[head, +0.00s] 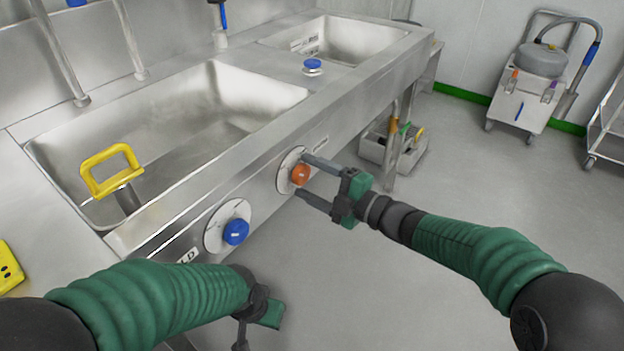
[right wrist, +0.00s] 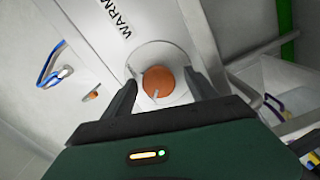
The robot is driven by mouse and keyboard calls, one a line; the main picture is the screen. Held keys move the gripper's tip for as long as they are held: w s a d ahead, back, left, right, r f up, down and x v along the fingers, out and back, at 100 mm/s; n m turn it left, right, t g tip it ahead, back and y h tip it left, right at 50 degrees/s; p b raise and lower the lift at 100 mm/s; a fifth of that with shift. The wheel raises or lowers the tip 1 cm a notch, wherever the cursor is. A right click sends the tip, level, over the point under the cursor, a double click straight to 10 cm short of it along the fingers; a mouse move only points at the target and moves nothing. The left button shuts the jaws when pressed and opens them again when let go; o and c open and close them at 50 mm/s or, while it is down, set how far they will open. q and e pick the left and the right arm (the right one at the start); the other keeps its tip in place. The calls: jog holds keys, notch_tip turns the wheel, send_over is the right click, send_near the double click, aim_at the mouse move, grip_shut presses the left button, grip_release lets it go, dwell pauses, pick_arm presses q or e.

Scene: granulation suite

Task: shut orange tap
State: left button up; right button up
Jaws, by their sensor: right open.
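The orange tap (head: 300,174) is a round knob on a white dial plate (head: 285,170) on the front panel of the steel sink. My right gripper (head: 302,176) is open, with one finger above the knob and one below it in the head view. In the right wrist view the orange tap (right wrist: 158,82) lies between the two spread fingers (right wrist: 160,88), beside a "WARM" label (right wrist: 122,20). Whether the fingers touch it I cannot tell. My left gripper (head: 255,325) is low near the front, partly hidden; its jaws do not show clearly.
A blue tap (head: 236,232) on its own plate sits left of the orange one. A yellow handle (head: 112,170) stands in the left basin (head: 230,110). A grey crate (head: 410,155) is on the floor beneath the sink. The floor at right is clear up to a wheeled cart (head: 530,90).

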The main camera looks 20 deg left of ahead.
jog(key=p+v, duration=0.4)
jog(key=v, duration=1.3)
jog(key=shift+p, duration=0.4)
jog(key=shift+w+a, duration=0.1)
